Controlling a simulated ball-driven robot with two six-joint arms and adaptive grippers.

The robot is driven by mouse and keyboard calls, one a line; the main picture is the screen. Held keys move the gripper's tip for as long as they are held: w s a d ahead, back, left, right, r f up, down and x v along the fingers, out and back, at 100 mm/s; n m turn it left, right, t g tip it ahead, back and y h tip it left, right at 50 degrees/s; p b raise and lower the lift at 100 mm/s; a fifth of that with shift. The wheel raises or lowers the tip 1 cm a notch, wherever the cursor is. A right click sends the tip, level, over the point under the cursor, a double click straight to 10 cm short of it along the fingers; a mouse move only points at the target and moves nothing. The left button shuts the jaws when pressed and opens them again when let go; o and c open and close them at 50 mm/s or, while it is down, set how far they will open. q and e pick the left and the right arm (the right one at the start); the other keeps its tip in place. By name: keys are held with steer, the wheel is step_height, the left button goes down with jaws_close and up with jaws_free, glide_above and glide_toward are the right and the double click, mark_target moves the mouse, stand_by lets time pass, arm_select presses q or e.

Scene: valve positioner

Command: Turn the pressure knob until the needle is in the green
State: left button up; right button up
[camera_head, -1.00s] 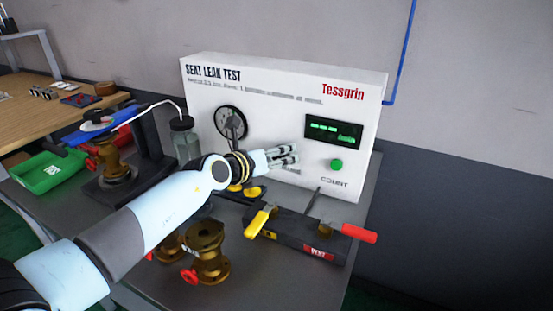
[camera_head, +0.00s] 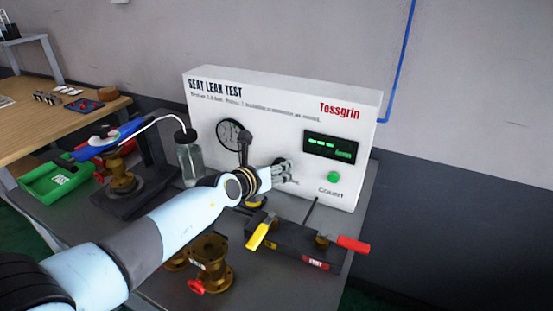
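The white test box labelled "SEAT LEAK TEST" (camera_head: 285,108) stands on the grey bench. Its round, dark-rimmed gauge (camera_head: 230,133) is on the left of the front face. A dark part above my wrist covers the gauge's right edge, and the needle and any green band are too small to read. My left gripper (camera_head: 284,172) is at the lower middle of the box front, right of and below the gauge. No pressure knob can be made out; the gripper and wrist hide that part of the panel. The finger gap is unclear. My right gripper is not in view.
A green-lit display (camera_head: 330,147) and green button (camera_head: 334,177) are on the box's right. A clamp fixture with yellow and red handles (camera_head: 298,240) and brass valves (camera_head: 210,262) stand in front. A bottle (camera_head: 190,160) and green bin (camera_head: 60,178) are left.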

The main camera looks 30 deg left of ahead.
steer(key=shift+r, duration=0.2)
arm_select(q)
steer(key=o, duration=1.1)
steer(key=shift+o, duration=0.2)
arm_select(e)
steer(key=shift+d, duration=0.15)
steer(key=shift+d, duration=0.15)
arm_select(q)
steer(key=v, duration=1.2)
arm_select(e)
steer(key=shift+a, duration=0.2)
arm_select(q)
steer(key=shift+f, duration=0.1)
